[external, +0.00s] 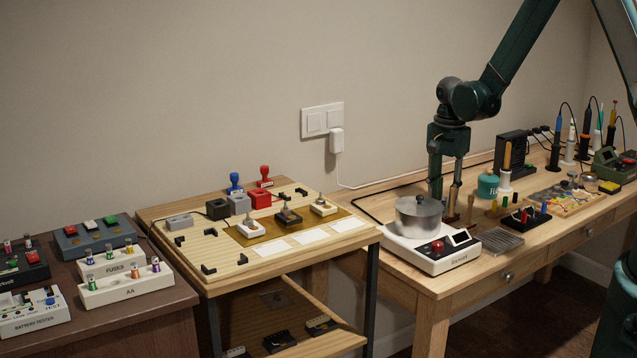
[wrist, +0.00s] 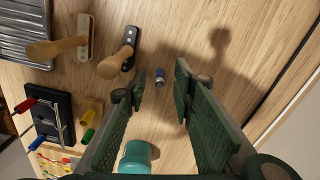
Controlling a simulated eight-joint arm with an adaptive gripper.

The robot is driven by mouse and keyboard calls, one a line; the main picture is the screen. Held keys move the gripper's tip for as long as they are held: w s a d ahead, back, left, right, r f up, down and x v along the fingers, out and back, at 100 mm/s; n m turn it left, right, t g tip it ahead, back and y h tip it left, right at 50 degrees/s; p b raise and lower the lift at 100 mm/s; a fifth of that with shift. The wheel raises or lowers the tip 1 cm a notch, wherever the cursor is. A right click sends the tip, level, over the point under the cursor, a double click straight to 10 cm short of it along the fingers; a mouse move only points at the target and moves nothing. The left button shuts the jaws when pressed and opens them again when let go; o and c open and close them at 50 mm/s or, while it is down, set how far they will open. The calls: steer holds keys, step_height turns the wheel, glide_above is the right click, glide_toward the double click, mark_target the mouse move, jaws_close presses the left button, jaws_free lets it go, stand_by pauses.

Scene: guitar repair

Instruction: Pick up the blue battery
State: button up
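A small blue battery (wrist: 160,76) with a silvery end shows in the wrist view on the bare wooden table, in the gap between my fingertips. My gripper (wrist: 160,80) is open and empty, pointing down at the table. I cannot tell how far the fingertips are above the battery. In the external view my gripper (external: 446,198) is behind the metal pot, which hides the area by its fingertips. I cannot make out this battery there.
The metal pot (external: 418,215) stands on a white hot plate (external: 438,252) in front of my gripper. A teal jar (wrist: 136,157) and wooden-handled tools (wrist: 116,65) are near the battery. The wood right of the battery is clear.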

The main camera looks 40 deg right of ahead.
steer(key=shift+f, duration=0.45)
jaws_close()
